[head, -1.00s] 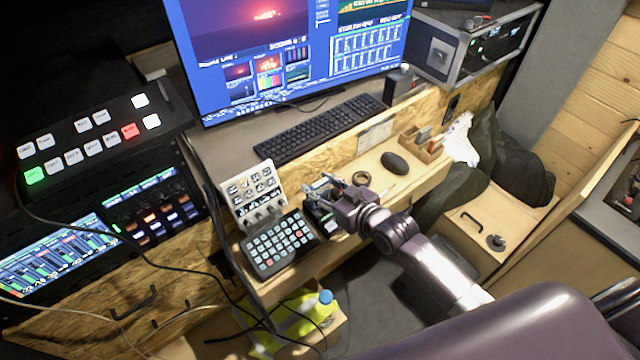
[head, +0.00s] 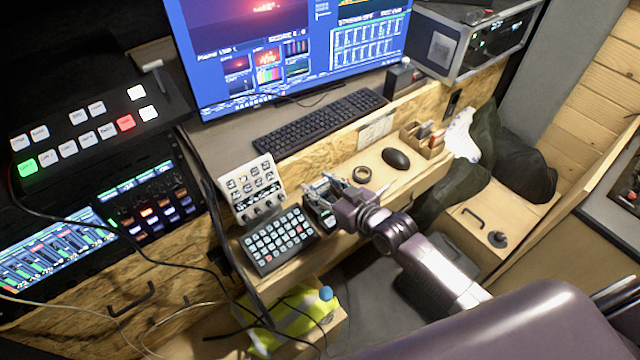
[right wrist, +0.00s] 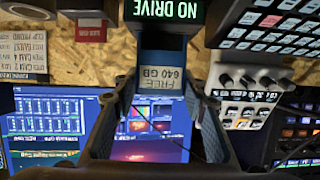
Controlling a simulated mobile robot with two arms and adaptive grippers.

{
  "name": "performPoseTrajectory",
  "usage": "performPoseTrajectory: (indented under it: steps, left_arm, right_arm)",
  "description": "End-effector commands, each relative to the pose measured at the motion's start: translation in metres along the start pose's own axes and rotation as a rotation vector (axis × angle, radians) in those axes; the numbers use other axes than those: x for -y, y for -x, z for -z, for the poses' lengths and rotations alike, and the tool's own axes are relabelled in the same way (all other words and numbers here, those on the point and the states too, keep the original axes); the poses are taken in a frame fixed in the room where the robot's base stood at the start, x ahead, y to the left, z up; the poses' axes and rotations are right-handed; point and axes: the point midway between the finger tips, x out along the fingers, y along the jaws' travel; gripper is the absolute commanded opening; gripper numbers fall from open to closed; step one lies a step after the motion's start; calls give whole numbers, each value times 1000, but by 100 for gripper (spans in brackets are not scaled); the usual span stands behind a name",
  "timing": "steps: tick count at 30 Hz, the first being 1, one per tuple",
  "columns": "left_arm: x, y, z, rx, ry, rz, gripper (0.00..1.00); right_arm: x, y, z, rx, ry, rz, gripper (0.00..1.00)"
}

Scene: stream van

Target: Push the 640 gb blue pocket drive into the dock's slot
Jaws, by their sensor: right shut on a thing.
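The blue pocket drive (right wrist: 160,72) shows in the right wrist view, with a pale label reading "FREE 640 GB". My right gripper (right wrist: 166,88) is shut on it, one finger on each side. The dock (right wrist: 190,38) is directly above the drive in that picture, with a green "NO DRIVE" display. The drive's far end meets the dock's dark front; the slot is hidden, and I cannot tell whether the end is inside it. In the head view my right gripper (head: 322,188) is over the dock (head: 324,214), hiding the drive. My left gripper is not in view.
A button pad (head: 277,240) and a knob panel (head: 252,190) stand close left of the dock. A tape roll (head: 362,174), a mouse (head: 396,158) and a small wooden organiser (head: 426,142) are to the right. The keyboard (head: 318,122) lies behind.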

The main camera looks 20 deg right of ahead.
Motion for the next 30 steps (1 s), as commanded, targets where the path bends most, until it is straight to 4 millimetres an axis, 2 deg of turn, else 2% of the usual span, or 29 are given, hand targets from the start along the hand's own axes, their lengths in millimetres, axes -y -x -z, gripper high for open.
performPoseTrajectory:
  steps: [25, 26, 30]
  left_arm:
    - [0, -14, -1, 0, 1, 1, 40]
    - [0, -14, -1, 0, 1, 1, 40]
    - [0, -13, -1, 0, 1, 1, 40]
  right_arm:
    - [0, -7, -18, -1, 1, 0, 13]
    - [0, -7, -17, -1, 1, 0, 41]
    - [0, -6, -17, -1, 0, 0, 57]
